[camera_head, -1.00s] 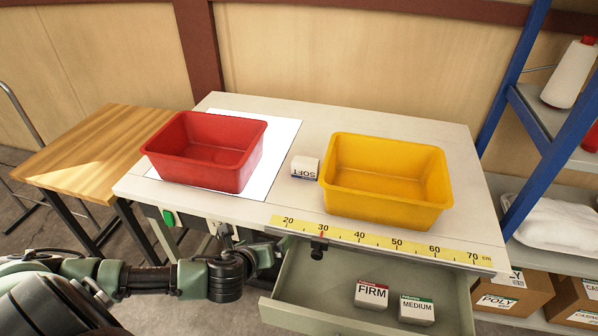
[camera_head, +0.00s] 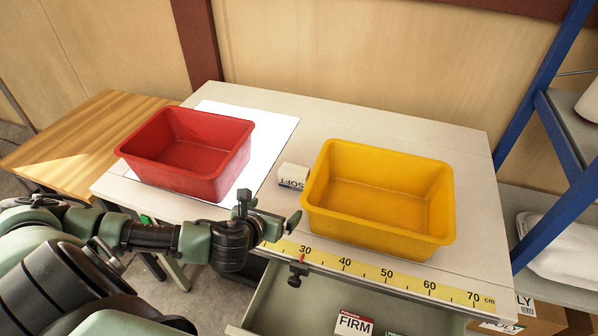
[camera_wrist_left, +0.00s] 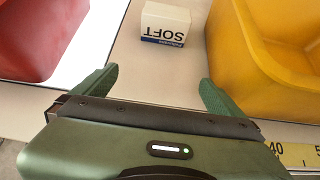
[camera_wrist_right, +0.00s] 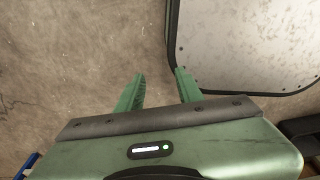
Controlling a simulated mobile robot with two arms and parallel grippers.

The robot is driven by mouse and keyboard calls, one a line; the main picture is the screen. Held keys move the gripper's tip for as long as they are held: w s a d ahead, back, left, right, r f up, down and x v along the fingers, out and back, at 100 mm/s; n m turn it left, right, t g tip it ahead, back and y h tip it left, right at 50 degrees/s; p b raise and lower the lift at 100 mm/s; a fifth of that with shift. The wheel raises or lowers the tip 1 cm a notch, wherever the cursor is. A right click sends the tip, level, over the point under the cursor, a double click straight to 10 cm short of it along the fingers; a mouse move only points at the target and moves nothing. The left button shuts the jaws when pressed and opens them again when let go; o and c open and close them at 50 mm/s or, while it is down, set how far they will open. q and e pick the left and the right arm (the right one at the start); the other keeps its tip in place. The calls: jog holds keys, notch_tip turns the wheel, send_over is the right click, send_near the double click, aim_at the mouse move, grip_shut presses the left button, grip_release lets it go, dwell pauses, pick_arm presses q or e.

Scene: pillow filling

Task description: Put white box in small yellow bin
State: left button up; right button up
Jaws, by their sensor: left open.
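The white box (camera_head: 293,176), marked SOFT with a blue stripe, sits on the table between the two bins, close to the left wall of the yellow bin (camera_head: 383,225). The yellow bin is empty. My left gripper (camera_head: 268,211) is open and empty over the table's front edge, short of the box. In the left wrist view the box (camera_wrist_left: 165,24) lies ahead, in line with the gap between the fingers. My right gripper (camera_wrist_right: 158,85) shows only in its own wrist view, with fingers apart, empty, above the floor.
An empty red bin (camera_head: 190,185) stands on a white sheet at the left. A yellow ruler (camera_head: 385,275) runs along the front edge. Below it an open drawer holds a FIRM box (camera_head: 354,324) and another partly seen box. A blue-framed shelf (camera_head: 555,135) stands at the right.

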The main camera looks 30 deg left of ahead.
aim_at(291, 180)
pick_arm(q)
jog(key=w, duration=0.1)
jog(key=w+a, duration=0.1)
jog(key=w, duration=0.1)
jog(key=w+p, duration=0.1)
jog(key=w, duration=0.1)
jog(key=shift+a+r, duration=0.2)
jog(key=shift+r, duration=0.1)
jog(key=w, duration=0.2)
jog(key=shift+w+a+f, duration=0.15)
jog(key=shift+w+a, duration=0.1)
jog(key=shift+w, duration=0.15)
jog(key=shift+w+a, duration=0.15)
jog(key=shift+w, duration=0.35)
jog(key=shift+w+a+p, duration=0.1)
jog(key=shift+w+p, duration=0.2)
jog(key=x, duration=0.5)
jog(key=shift+w, duration=0.1)
jog(key=shift+c, duration=1.2)
jog(key=c, duration=1.3)
jog(key=shift+c, duration=0.2)
pick_arm(e)
jog(key=shift+s+r, duration=0.9)
jog(key=shift+r, duration=0.1)
